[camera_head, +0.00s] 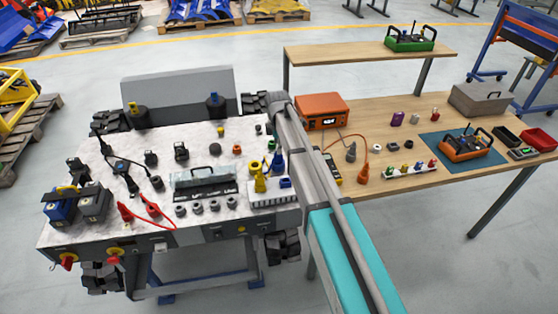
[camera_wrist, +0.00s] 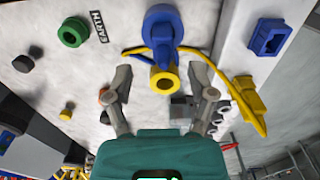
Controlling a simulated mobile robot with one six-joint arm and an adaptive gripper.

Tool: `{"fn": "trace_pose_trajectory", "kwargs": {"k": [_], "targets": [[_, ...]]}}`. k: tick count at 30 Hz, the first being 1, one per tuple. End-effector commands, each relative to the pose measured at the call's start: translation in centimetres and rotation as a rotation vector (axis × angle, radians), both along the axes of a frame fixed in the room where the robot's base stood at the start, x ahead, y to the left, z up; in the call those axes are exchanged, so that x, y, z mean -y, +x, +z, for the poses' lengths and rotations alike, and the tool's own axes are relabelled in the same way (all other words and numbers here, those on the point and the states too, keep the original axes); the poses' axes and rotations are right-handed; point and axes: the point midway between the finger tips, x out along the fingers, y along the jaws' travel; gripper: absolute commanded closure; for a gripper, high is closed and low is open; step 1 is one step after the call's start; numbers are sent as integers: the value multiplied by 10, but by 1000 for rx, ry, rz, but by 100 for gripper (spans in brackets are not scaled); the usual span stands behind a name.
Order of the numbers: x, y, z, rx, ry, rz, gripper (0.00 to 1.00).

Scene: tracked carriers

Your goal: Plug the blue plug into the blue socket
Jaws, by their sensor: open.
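My gripper (camera_wrist: 161,92) is open in the wrist view, its two grey fingers apart above the pale deck with nothing held. A blue piece with a round flange (camera_wrist: 162,24), which looks like the blue plug, is beyond the fingertips; it also shows on the deck in the head view (camera_head: 277,164). A hollow yellow ring (camera_wrist: 165,82) shows between the fingers, overlapping the blue piece's near end; I cannot tell whether they touch. A square blue housing (camera_wrist: 268,38), which looks like the blue socket, is at upper right, also in the head view (camera_head: 285,183). My gripper is not clear there.
A yellow plug (camera_wrist: 248,98) with a yellow cable lies close right of the fingers. A green ring (camera_wrist: 73,32) is at left. Red leads (camera_head: 150,211) and several grey connectors crowd the deck. A wooden table (camera_head: 400,180) with tools stands right of the carrier.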

Motion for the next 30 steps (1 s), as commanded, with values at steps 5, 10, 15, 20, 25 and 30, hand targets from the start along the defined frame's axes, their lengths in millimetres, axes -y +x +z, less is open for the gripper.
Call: {"fn": "trace_pose_trajectory", "kwargs": {"k": [5, 10, 15, 20, 25, 30], "targets": [[0, 0, 0, 0, 0, 0, 29], [0, 0, 0, 0, 0, 0, 29], [1, 0, -6, 0, 0, 0, 29], [1, -1, -17, 0, 0, 0, 29], [2, -2, -31, 0, 0, 0, 29], [2, -2, -44, 0, 0, 0, 29]]}}
